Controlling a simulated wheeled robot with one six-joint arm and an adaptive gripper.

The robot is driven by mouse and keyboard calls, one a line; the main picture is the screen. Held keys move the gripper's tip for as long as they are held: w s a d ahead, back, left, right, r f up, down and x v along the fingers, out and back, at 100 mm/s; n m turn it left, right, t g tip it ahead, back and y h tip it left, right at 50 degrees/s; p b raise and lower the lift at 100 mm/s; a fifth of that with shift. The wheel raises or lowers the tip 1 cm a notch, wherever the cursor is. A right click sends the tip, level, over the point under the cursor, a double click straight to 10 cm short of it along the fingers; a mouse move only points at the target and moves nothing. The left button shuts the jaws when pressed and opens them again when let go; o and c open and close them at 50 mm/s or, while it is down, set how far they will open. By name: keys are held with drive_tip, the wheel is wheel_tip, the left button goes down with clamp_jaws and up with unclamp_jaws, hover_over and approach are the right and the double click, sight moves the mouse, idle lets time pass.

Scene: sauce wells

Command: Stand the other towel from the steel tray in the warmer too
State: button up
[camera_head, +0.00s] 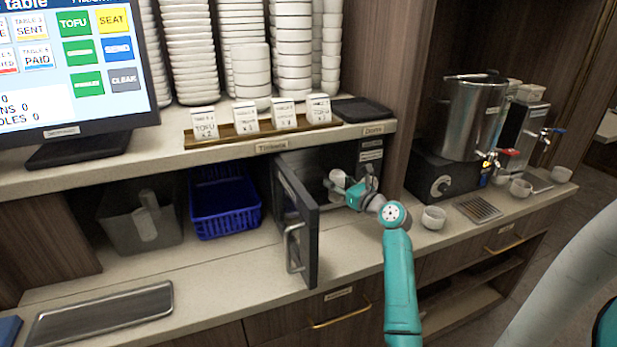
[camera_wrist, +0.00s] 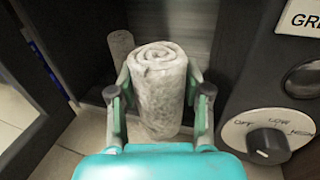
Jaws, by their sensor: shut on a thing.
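My gripper (camera_wrist: 160,90) is shut on a rolled grey-white towel (camera_wrist: 158,105), one finger on each side. The towel is upright, its spiral end up. The gripper and towel are at the mouth of the dark warmer (camera_wrist: 233,75); I cannot tell whether the towel's base touches the floor. A second rolled towel (camera_wrist: 121,45) stands upright inside, farther back and left. In the head view, my gripper (camera_head: 350,188) reaches into the warmer, whose door (camera_head: 298,225) stands open. The held towel (camera_head: 337,178) shows partly there. The steel tray (camera_head: 100,315) on the counter is empty.
The warmer's dial (camera_wrist: 268,143) is close right of my gripper. The open door is on the left. A blue basket (camera_head: 225,205) and grey bin (camera_head: 140,222) stand farther left. A white cup (camera_head: 433,218) stands right of my arm.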

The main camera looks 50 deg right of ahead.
drive_tip(key=f+x, duration=0.1)
drive_tip(key=x, duration=0.7)
drive_tip(key=f+x, duration=0.1)
drive_tip(key=x, duration=0.3)
drive_tip(key=shift+w+d+f, duration=0.1)
drive_tip(key=shift+w+f, duration=0.05)
drive_tip(key=shift+f, duration=0.6)
drive_tip(key=shift+f, duration=0.15)
drive_tip(key=o, duration=1.3)
drive_tip(key=shift+c, duration=0.2)
drive_tip(key=v, duration=1.2)
